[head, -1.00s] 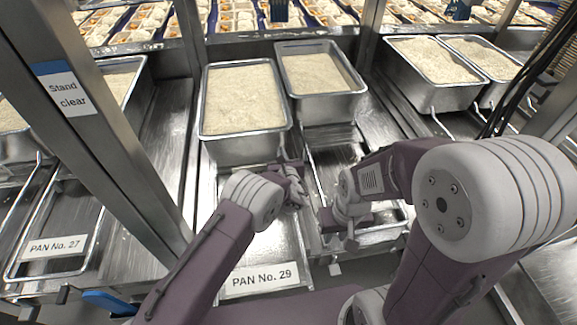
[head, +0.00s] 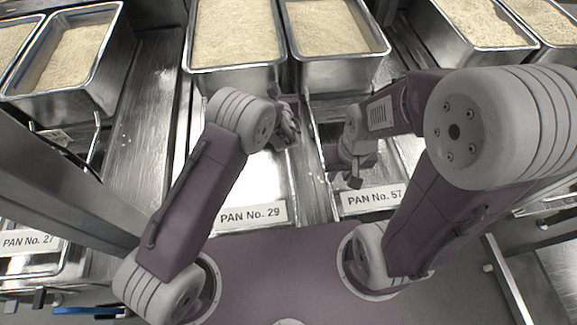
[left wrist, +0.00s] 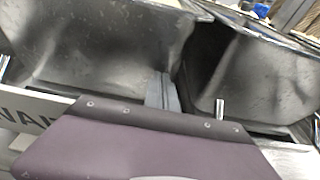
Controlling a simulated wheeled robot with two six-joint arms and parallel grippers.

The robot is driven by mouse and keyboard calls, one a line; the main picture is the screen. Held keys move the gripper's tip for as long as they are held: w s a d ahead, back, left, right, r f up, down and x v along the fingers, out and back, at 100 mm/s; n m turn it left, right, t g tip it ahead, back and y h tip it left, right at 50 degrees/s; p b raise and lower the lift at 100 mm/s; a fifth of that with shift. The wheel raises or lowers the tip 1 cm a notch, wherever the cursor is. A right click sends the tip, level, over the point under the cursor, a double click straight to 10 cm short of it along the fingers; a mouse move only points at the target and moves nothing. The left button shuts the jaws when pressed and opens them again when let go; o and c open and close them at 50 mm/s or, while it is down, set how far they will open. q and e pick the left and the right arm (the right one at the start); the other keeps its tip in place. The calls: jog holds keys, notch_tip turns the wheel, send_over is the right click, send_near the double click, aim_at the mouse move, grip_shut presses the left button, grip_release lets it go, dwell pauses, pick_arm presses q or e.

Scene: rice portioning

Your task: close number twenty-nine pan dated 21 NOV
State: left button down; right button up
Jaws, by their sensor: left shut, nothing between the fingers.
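The tray labelled PAN No. 29 (head: 250,214) holds a metal pan full of rice (head: 240,78) at its far end. No 21 NOV date is legible on it. My left gripper (head: 288,127) is just in front of that pan's right front corner, over the tray's right side. In the left wrist view its fingers (left wrist: 163,92) are shut and empty, pointing at the gap between two metal pan walls. I cannot tell whether they touch. My right gripper (head: 350,172) hangs over the tray labelled PAN No. 57 (head: 372,199); its jaws are unclear.
A second rice pan (head: 345,73) stands close to the right of pan 29. The tray labelled PAN No. 27 (head: 28,240) is at the left, with a rice pan (head: 75,103) behind it. A slanting metal post (head: 70,200) stands at the left. More rice pans are at the far right.

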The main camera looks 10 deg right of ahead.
pick_arm(q)
jog(key=shift+w+r, duration=0.2)
jog(key=shift+r, duration=0.35)
jog(key=v, duration=0.5)
jog(key=f+v, duration=0.1)
jog(key=v, duration=0.2)
jog(key=shift+s+d+r, duration=0.1)
jog(key=shift+s+r, duration=0.05)
jog(key=shift+s, duration=0.55)
